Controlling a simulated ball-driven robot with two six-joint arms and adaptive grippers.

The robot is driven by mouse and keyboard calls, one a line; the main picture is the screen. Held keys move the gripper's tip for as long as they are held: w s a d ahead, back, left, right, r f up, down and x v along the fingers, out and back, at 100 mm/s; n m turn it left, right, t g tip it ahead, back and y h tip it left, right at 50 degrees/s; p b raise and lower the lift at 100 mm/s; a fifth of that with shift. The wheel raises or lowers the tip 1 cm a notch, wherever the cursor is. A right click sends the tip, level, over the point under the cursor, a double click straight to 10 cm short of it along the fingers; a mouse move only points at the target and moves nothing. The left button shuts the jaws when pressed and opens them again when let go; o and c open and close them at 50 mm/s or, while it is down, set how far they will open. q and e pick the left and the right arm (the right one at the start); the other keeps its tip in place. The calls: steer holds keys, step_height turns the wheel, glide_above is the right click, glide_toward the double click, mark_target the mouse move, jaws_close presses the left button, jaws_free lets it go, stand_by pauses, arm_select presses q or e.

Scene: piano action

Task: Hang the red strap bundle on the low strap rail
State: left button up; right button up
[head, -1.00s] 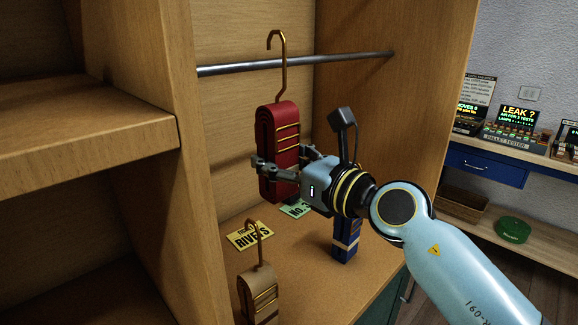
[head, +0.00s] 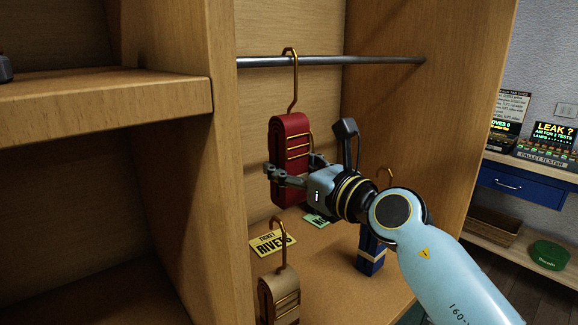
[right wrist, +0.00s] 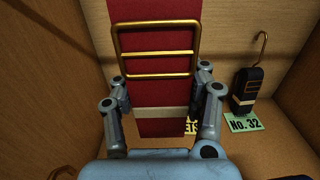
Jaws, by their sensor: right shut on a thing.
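The red strap bundle (head: 290,165) is upright in my right gripper (head: 292,178), whose fingers close on its sides. Its gold hook (head: 292,85) points up, and the hook's curved top crosses the metal strap rail (head: 370,60) in the head view. I cannot tell whether the hook rests on the rail or only overlaps it. In the right wrist view the red bundle (right wrist: 160,100), with gold bars and a pale band, stands between the fingers (right wrist: 160,112). My left gripper is not in view.
A tan bundle (head: 280,298) and a blue bundle (head: 371,252) stand below on the cabinet floor. A dark bundle (right wrist: 246,90) stands by a green tag (right wrist: 243,123). A yellow tag (head: 272,243) lies flat. A wooden shelf (head: 110,95) juts at left. The rail's right part is empty.

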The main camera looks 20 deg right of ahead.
steer(key=o, duration=1.4)
steer(key=shift+s, duration=0.1)
steer(key=shift+s+d, duration=0.1)
steer(key=shift+s, duration=0.1)
steer(key=v, duration=1.1)
steer(key=shift+s, duration=0.25)
